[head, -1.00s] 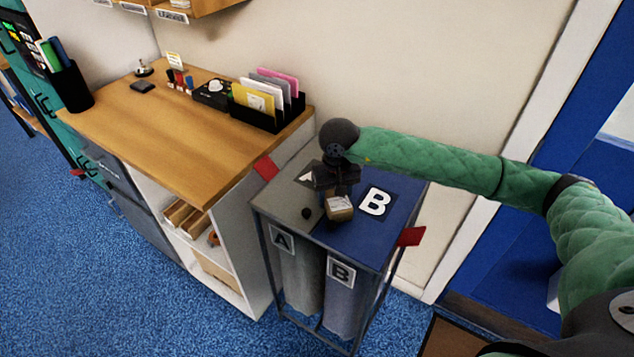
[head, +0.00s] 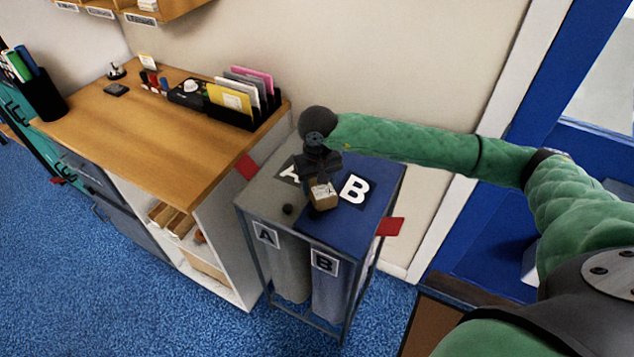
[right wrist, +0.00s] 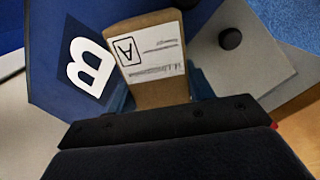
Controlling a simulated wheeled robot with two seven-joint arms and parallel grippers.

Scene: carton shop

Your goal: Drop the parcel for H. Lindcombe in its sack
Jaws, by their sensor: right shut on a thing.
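The small brown parcel (head: 323,195) is held in my right gripper (head: 320,180) above the two-sack stand. In the right wrist view the parcel (right wrist: 150,60) shows a white label with a boxed letter A; its smaller print is too small to read. Sack A (head: 291,270) hangs on the left under a grey lid (head: 262,204) with a dark knob. Sack B (head: 328,290) hangs on the right under a blue lid (head: 372,202) marked B. Both lids look shut. The parcel is over the blue lid near its border with the grey one. My left gripper is out of view.
A wooden counter (head: 150,130) with a black file holder (head: 245,112) stands left of the stand. Red flags (head: 390,227) stick out from the stand's sides. A wall is behind it, and a blue door frame is at right. Blue carpet in front is clear.

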